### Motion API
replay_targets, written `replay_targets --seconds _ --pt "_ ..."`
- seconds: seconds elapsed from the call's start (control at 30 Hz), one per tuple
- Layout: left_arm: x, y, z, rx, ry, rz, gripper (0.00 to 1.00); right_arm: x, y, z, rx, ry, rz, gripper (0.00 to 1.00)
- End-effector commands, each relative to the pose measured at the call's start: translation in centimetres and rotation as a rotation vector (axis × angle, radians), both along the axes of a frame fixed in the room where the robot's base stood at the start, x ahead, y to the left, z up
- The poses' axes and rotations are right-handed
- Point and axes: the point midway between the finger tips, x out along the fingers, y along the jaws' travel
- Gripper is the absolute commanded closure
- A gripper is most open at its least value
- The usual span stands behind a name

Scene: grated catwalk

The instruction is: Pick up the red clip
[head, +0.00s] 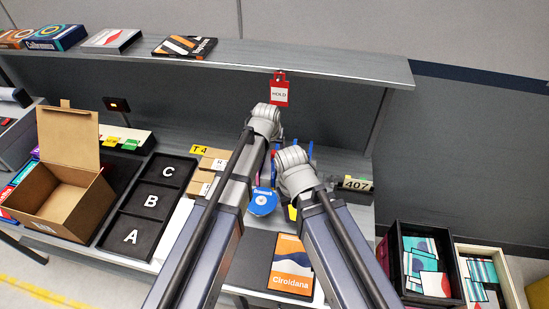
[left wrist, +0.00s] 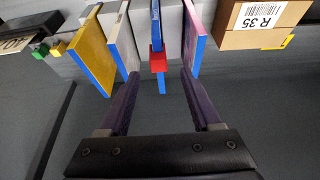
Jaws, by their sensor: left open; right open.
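A small red clip (left wrist: 158,60) shows in the left wrist view on the edge of a thin upright blue item (left wrist: 156,25). My left gripper (left wrist: 160,75) is open, with one dark finger on each side of the clip and clear gaps between. In the head view my left wrist (head: 265,118) is under the shelf and its fingers are hidden. My right gripper (head: 296,172) is lower and to the right; its fingers are mostly hidden behind the wrist. The clip cannot be made out clearly in the head view.
A cardboard box (left wrist: 262,25) stands to the right. In the head view, a red HOLD tag (head: 279,94) hangs from the shelf (head: 330,65). A blue round item (head: 263,202) lies between my arms.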

Motion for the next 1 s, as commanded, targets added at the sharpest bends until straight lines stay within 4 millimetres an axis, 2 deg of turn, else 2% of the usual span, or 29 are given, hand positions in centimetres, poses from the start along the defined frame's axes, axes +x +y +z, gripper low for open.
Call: replay_targets --seconds 0.27,0.6,0.9,1.0 --pt "0.2 -0.1 -0.9 0.000 0.000 0.000 0.35 0.0 0.0 -0.9 0.000 0.000 0.002 0.50" --pt "1.5 -0.5 -4.8 0.000 0.000 0.000 0.35 0.0 0.0 -4.8 -0.002 0.000 0.010 0.50" --pt "1.7 -0.5 -4.9 0.000 0.000 0.000 0.35 0.0 0.0 -4.9 -0.002 0.001 0.012 0.50" --pt "1.7 -0.5 -4.9 0.000 0.000 0.000 0.44 0.0 0.0 -4.9 -0.002 0.001 0.012 0.50"
